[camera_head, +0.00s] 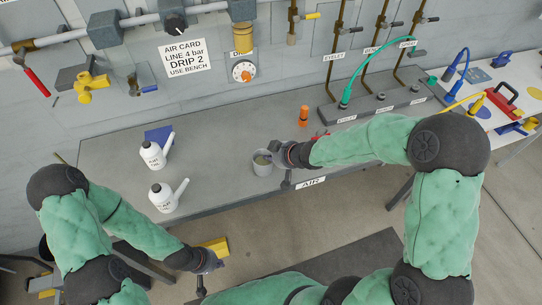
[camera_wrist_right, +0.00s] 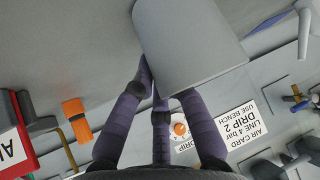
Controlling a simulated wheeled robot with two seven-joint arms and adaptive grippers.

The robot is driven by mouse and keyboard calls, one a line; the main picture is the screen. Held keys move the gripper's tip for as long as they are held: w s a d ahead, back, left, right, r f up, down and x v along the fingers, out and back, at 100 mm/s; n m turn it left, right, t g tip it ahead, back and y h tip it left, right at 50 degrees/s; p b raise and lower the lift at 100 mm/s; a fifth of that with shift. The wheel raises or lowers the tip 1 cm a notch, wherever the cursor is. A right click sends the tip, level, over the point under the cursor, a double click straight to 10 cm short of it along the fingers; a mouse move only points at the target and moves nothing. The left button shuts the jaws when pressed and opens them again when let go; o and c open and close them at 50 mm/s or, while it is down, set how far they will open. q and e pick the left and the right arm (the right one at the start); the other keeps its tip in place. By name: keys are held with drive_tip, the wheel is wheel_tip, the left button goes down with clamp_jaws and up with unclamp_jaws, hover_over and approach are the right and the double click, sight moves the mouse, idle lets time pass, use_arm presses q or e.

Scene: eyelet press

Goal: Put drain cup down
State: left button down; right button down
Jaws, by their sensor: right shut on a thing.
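The drain cup (camera_head: 262,168) is a plain grey cup near the front edge of the bench (camera_head: 225,130), to the left of the AIR label. My right gripper (camera_head: 274,149) is at its right side, shut on it. In the right wrist view the cup (camera_wrist_right: 190,40) fills the upper middle, and the dark fingers of the right gripper (camera_wrist_right: 158,78) meet its wall. I cannot tell whether the cup's base touches the bench. My left gripper (camera_head: 207,264) is low in front of the bench, away from the cup; its fingers are too small to read.
Two white spouted bottles (camera_head: 153,155) (camera_head: 165,196) stand to the cup's left, by a blue pad (camera_head: 158,136). A small orange item (camera_head: 303,115) stands behind the cup to the right. A rack with rods (camera_head: 380,100) is further right. Clear bench lies behind the cup.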

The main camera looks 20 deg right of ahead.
drive_tip(key=shift+f, duration=0.1)
drive_tip(key=c, duration=1.3)
unclamp_jaws()
drive_tip(key=shift+r, duration=0.2)
drive_tip(key=p+v, duration=0.6)
drive_tip(key=v, duration=0.6)
drive_tip(key=shift+f+p, duration=0.15)
drive_tip(key=shift+p, duration=0.25)
